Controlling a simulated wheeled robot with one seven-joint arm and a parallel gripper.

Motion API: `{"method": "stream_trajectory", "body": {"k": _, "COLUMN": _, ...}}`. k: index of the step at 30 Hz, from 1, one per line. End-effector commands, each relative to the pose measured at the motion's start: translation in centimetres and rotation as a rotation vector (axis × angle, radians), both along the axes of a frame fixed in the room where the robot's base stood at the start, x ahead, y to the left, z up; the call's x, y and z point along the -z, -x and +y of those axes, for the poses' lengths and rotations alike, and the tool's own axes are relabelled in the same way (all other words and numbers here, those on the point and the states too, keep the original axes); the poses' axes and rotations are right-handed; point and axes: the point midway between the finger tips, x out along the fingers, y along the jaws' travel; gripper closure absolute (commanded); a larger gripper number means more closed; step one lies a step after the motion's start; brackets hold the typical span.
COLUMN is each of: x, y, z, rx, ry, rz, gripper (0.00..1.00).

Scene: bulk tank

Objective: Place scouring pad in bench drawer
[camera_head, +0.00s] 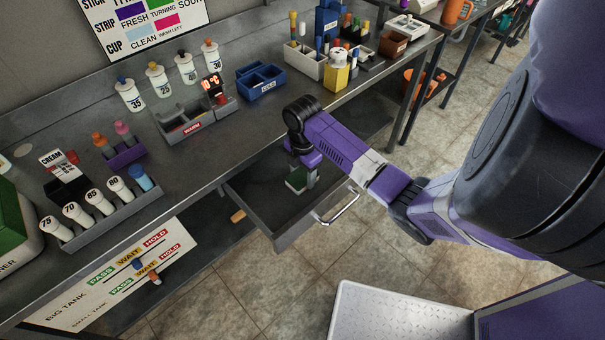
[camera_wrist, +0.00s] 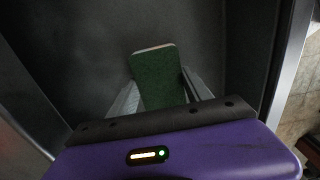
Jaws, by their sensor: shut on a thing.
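The scouring pad (camera_wrist: 157,75) is a green block with a pale edge. It sits between the two fingers of my gripper (camera_wrist: 160,90) in the wrist view, and the gripper is shut on it. In the head view the pad (camera_head: 297,179) shows below my gripper (camera_head: 304,178), inside the outline of the open bench drawer (camera_head: 262,207). The drawer is dark, pulled out from under the bench, with a light metal handle (camera_head: 340,208) on its front. The drawer around the pad looks empty. I cannot tell whether the pad touches the drawer floor.
The bench top (camera_head: 222,135) carries white bottles, a blue bin (camera_head: 261,83), a grey tray (camera_head: 197,122) and a rack of white cups (camera_head: 97,203) behind and left of the drawer. A sorting board (camera_head: 125,270) hangs below the bench at left. Tiled floor lies in front.

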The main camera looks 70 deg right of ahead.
Motion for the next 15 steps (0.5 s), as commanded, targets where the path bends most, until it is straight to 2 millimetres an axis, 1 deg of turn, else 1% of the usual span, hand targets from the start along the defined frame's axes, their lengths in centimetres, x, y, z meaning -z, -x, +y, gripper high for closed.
{"method": "stream_trajectory", "body": {"k": 2, "x": 0.31, "y": -0.01, "z": 0.04, "rx": 0.000, "ry": -0.001, "rz": 0.000, "gripper": 0.80}}
{"method": "stream_trajectory", "body": {"k": 3, "x": 0.24, "y": -0.01, "z": 0.02, "rx": 0.000, "ry": 0.000, "rz": 0.000, "gripper": 0.37}}
{"method": "stream_trajectory", "body": {"k": 5, "x": 0.22, "y": -0.01, "z": 0.02, "rx": 0.000, "ry": 0.000, "rz": 0.000, "gripper": 0.25}}
{"method": "stream_trajectory", "body": {"k": 6, "x": 0.21, "y": -0.01, "z": 0.02, "rx": 0.000, "ry": 0.000, "rz": 0.000, "gripper": 0.21}}
{"method": "stream_trajectory", "body": {"k": 15, "x": 0.10, "y": -0.01, "z": -0.01, "rx": 0.000, "ry": 0.000, "rz": 0.000, "gripper": 0.21}}
